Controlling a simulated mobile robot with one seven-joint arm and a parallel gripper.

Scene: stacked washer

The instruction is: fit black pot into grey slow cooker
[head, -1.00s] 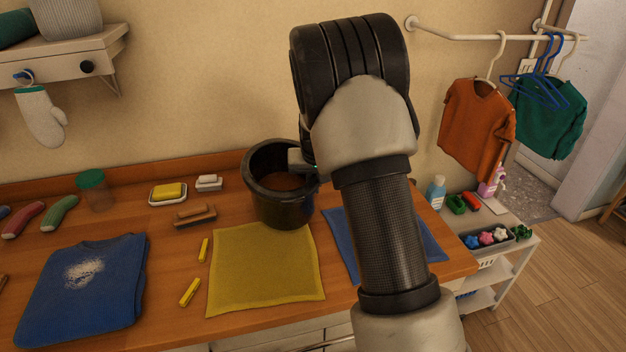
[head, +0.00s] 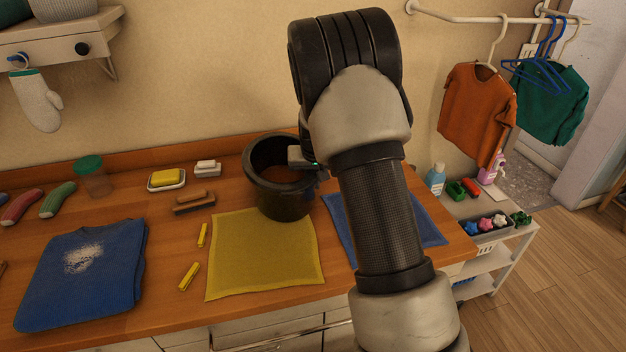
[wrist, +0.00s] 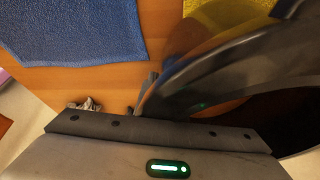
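The black pot (head: 280,205) is upright at the middle of the wooden counter, overlapping the far edge of the yellow cloth in the head view. My gripper (head: 303,158) is at the pot's right rim and appears shut on the rim, though the fingertips are mostly hidden by my arm. In the wrist view the pot's dark curved wall (wrist: 215,70) fills the right side and runs to the gripper. I cannot tell if the pot's base touches the counter. I cannot make out a grey slow cooker in either view.
A yellow cloth (head: 262,260) lies in front of the pot, a blue cloth (head: 428,222) to its right. A brush (head: 194,202), a soap dish (head: 166,185) and a folded blue shirt (head: 85,275) are to the left. A white shelf (head: 505,255) stands beyond the counter's right end.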

